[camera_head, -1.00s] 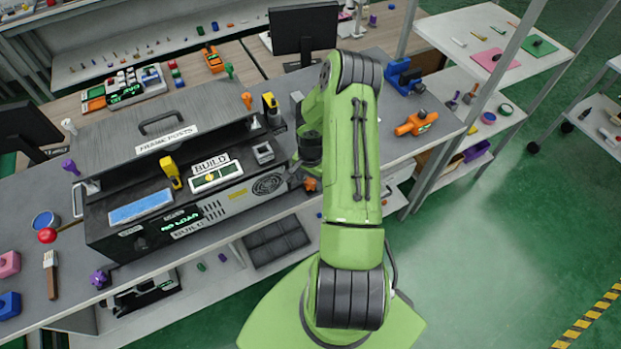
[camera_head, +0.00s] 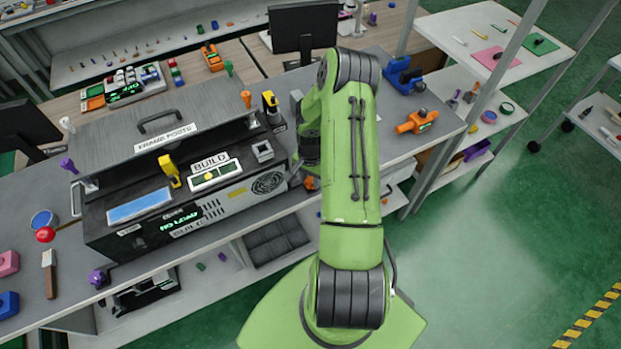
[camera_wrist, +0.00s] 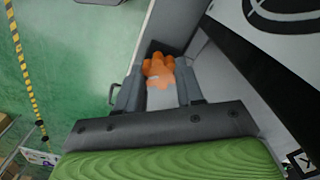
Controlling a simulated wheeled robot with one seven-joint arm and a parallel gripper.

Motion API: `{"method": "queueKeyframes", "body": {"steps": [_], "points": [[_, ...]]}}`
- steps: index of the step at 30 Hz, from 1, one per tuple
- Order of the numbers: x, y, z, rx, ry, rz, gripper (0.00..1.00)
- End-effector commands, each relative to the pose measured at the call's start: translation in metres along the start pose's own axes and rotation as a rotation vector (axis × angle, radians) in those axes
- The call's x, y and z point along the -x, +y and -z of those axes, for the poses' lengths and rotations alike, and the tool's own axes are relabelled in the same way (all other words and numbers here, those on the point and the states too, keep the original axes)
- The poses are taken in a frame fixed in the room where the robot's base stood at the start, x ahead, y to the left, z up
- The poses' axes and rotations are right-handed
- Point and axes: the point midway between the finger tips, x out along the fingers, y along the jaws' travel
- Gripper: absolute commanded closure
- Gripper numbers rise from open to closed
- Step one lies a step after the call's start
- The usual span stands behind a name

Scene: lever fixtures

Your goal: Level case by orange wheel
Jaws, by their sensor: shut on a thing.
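The dark case (camera_head: 115,240) labelled BUILD sits on the grey bench, with a spirit level (camera_head: 216,175) with a yellowish bubble on top of its front. The orange wheel (camera_wrist: 158,68) is at the case's lower front right corner. It also shows in the head view (camera_head: 311,183), partly behind my arm. My gripper (camera_wrist: 158,88) has its two fingers on either side of the orange wheel and is shut on it. In the head view the fingers are mostly hidden by my green arm.
A purple knob (camera_head: 97,278) is at the case's lower left corner. Green floor is clear at right.

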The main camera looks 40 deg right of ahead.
Motion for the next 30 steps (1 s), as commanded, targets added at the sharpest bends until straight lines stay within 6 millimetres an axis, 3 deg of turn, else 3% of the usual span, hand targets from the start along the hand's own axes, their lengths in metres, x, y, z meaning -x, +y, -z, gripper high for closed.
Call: {"method": "queueKeyframes", "body": {"steps": [21,30], "points": [[-0.0023,-0.0016,0.0015,0.578,0.007,0.002,0.94],[-0.001,-0.0013,0.0016,0.742,0.007,0.001,0.94]]}}
